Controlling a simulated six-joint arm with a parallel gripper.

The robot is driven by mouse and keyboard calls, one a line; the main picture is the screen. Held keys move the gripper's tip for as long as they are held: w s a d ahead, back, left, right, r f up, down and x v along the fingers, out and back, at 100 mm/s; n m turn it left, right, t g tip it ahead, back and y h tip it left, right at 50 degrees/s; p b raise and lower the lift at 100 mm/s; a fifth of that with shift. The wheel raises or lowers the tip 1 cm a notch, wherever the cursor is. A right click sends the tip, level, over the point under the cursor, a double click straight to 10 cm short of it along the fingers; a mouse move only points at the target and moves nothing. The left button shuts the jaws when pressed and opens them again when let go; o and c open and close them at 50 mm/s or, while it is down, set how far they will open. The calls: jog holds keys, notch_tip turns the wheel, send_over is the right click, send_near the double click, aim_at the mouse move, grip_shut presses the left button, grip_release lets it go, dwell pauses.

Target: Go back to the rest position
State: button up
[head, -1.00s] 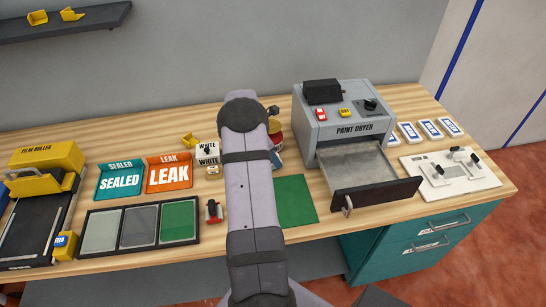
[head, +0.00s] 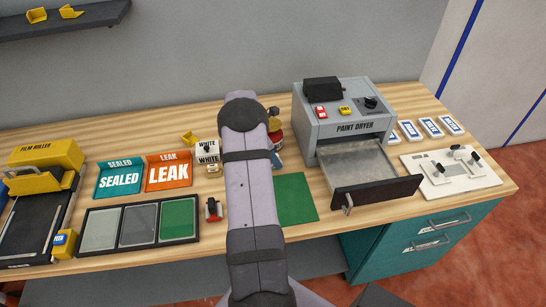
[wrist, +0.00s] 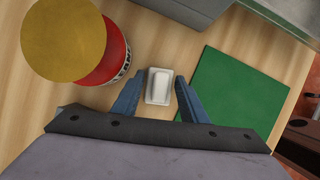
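My gripper (wrist: 159,77) shows in the wrist view with its two blue fingers apart. A small white block (wrist: 158,87) lies between the fingers, with a narrow gap visible on each side. I cannot tell how far the fingertips are above it. In the head view my own arm covers the middle of the bench and hides the fingers and the white block.
A green square (wrist: 232,95) lies right of the fingers. A round yellow-topped item (wrist: 63,38) and a red can (wrist: 108,62) stand at left. The paint dryer (head: 350,128) has its drawer (head: 375,195) pulled out. Film roller (head: 45,155) stands far left.

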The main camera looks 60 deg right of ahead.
jog(key=o, duration=0.9)
jog(key=shift+r, duration=0.1)
jog(key=shift+w, duration=0.1)
jog(key=shift+r, duration=0.15)
jog(key=shift+w+d+r+p, duration=0.1)
jog(key=shift+d+r+p, duration=0.05)
jog(key=shift+r+p, duration=2)
jog(key=shift+r, duration=0.4)
jog(key=shift+r+p, duration=1.3)
jog(key=shift+r, duration=0.05)
